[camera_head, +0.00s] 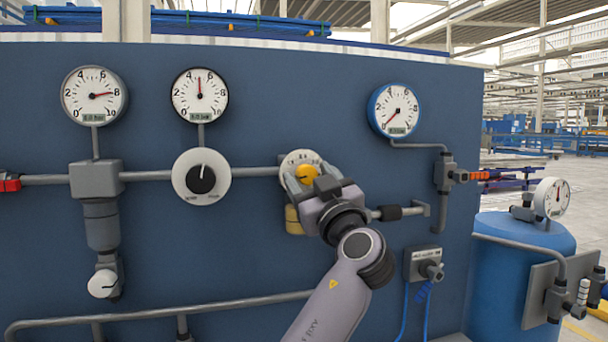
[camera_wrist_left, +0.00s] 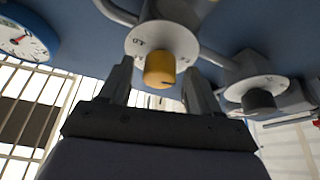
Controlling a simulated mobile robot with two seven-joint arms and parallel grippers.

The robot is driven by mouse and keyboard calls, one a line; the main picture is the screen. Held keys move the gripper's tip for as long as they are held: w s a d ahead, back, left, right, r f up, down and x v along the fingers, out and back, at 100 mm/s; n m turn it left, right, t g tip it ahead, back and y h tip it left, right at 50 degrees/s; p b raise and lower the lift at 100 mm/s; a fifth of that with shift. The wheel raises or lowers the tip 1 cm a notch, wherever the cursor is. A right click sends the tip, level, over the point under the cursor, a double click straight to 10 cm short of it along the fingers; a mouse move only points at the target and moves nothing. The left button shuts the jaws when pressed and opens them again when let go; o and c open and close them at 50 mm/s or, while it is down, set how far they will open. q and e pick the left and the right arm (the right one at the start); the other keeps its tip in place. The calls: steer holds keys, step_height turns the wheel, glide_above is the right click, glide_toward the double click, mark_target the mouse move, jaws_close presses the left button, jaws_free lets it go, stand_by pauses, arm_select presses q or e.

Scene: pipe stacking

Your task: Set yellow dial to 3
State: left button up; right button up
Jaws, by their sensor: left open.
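The yellow dial (camera_head: 306,174) sits on a round white scale plate (camera_head: 298,157) on the blue panel. In the left wrist view the yellow dial (camera_wrist_left: 159,67) shows close up, below the centre of its white plate (camera_wrist_left: 146,38). My left gripper (camera_head: 305,178) is in front of the dial, its fingers on either side of it. In the left wrist view the left gripper (camera_wrist_left: 160,82) is open, with gaps visible between the fingers and the dial. The dial's setting is too small to read. My right gripper is not in view.
A black dial (camera_head: 200,179) on a white plate is to the left on the same pipe. Gauges (camera_head: 94,95), (camera_head: 200,95) and a blue-rimmed gauge (camera_head: 394,110) are above. A grey valve (camera_head: 445,174) is to the right, above a switch box (camera_head: 423,264). A blue tank (camera_head: 510,260) stands farther right.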

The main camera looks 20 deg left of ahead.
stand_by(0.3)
arm_select(q)
steer(key=c, duration=1.1)
steer(key=shift+o, duration=0.2)
